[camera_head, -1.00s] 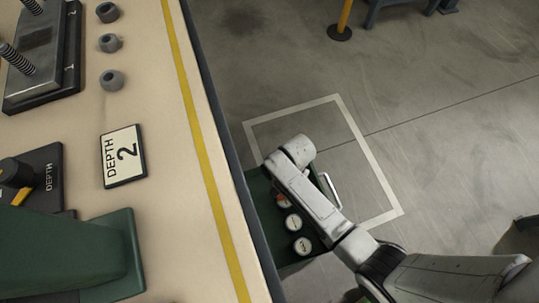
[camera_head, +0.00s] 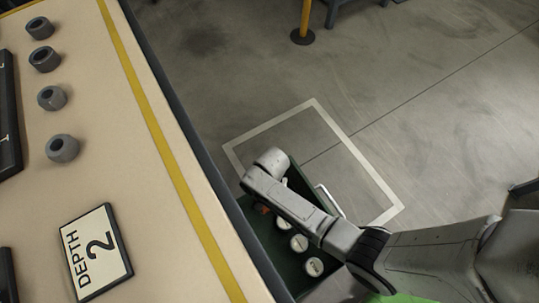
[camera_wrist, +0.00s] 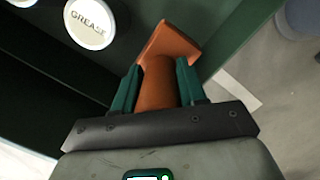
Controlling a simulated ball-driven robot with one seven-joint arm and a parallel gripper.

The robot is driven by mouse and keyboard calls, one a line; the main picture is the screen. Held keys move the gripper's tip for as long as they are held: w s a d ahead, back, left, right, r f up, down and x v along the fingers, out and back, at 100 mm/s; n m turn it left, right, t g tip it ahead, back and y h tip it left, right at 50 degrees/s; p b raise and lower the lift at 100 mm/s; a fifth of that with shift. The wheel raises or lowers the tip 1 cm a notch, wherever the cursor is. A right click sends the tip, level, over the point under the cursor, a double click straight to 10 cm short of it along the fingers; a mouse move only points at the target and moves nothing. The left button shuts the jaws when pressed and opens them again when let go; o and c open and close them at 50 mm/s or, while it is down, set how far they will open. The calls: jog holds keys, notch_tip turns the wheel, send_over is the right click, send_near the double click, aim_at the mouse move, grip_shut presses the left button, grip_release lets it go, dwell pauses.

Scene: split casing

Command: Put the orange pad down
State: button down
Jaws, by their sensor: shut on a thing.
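The orange pad (camera_wrist: 168,45) is between the two teal fingers of my gripper (camera_wrist: 157,82) in the wrist view. My gripper is shut on its narrower stem, and its wider squared end sticks out beyond the fingertips. The pad is over or inside an open dark green drawer (camera_wrist: 222,42), close to a side wall. I cannot tell whether it touches the drawer. In the head view a small bit of orange (camera_head: 262,209) shows beside my arm, which hides my gripper.
Several white-lidded tins stand in the drawer, one marked GREASE (camera_wrist: 90,22). A long bench (camera_head: 150,215) with a DEPTH 2 plate (camera_head: 97,252) and several grey rings (camera_head: 62,148) is at left.

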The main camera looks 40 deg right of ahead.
jog(key=shift+f+b, duration=0.75)
jog(key=shift+f, duration=0.8)
jog(key=shift+f, duration=0.15)
jog(key=c, duration=0.6)
grip_release()
jog(key=shift+c, duration=0.2)
jog(key=r+p, duration=0.2)
jog(key=r, duration=0.2)
jog(key=d+r+p, duration=0.1)
jog(key=r+p, duration=0.1)
jog(key=r, duration=0.2)
jog(key=r+p, duration=0.2)
jog(key=r, duration=0.2)
jog(key=shift+w+d+r, duration=0.1)
jog(key=shift+w+d, duration=0.1)
jog(key=shift+w, duration=0.2)
